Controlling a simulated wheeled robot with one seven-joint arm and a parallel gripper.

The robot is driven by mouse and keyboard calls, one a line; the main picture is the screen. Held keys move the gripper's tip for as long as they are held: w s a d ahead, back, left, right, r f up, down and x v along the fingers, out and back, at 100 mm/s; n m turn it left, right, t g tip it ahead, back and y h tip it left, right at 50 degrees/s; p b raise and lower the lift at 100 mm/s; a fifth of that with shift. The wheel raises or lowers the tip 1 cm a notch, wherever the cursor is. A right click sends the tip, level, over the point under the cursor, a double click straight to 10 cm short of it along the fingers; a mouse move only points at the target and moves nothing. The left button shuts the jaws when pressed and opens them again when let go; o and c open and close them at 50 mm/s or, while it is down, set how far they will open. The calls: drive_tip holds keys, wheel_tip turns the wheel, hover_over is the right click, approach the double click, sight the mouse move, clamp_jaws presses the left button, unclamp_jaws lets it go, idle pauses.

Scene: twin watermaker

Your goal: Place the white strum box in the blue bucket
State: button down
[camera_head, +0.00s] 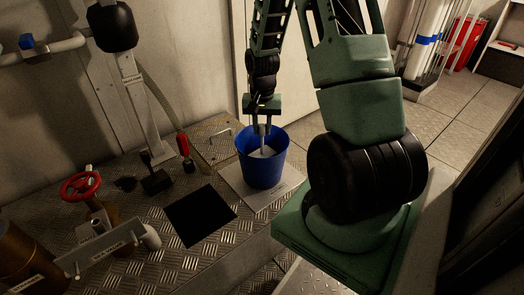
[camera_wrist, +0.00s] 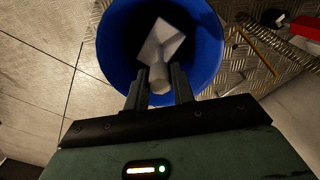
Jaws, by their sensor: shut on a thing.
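The blue bucket (camera_head: 264,170) stands on a light plate on the chequered metal floor, below my gripper (camera_head: 262,128). In the wrist view the bucket (camera_wrist: 207,40) opens toward the camera. The white strum box (camera_wrist: 160,42) is inside the bucket's outline, its narrow end between my gripper's fingers (camera_wrist: 159,80). My gripper is shut on that end. In the head view a small white part of the strum box (camera_head: 262,152) shows within the bucket's rim. Whether it touches the bucket's bottom cannot be told.
A square dark opening (camera_head: 200,215) lies left of the bucket. A red valve wheel (camera_head: 80,186), a grey pipe fitting and a red-handled lever (camera_head: 184,146) stand farther left. The wall is close behind. Tiled floor lies open at the right.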

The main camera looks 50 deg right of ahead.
drive_tip(key=b, duration=0.2)
hover_over(262, 154)
drive_tip(key=shift+w+d+f, duration=0.1)
drive_tip(key=shift+d+f, duration=0.05)
drive_tip(key=shift+f, duration=1.25)
drive_tip(key=shift+w+d+f, duration=0.1)
drive_tip(key=shift+f, duration=1.35)
drive_tip(key=c, duration=1.2)
unclamp_jaws()
drive_tip(key=shift+o, duration=0.2)
drive_tip(key=shift+s, duration=0.1)
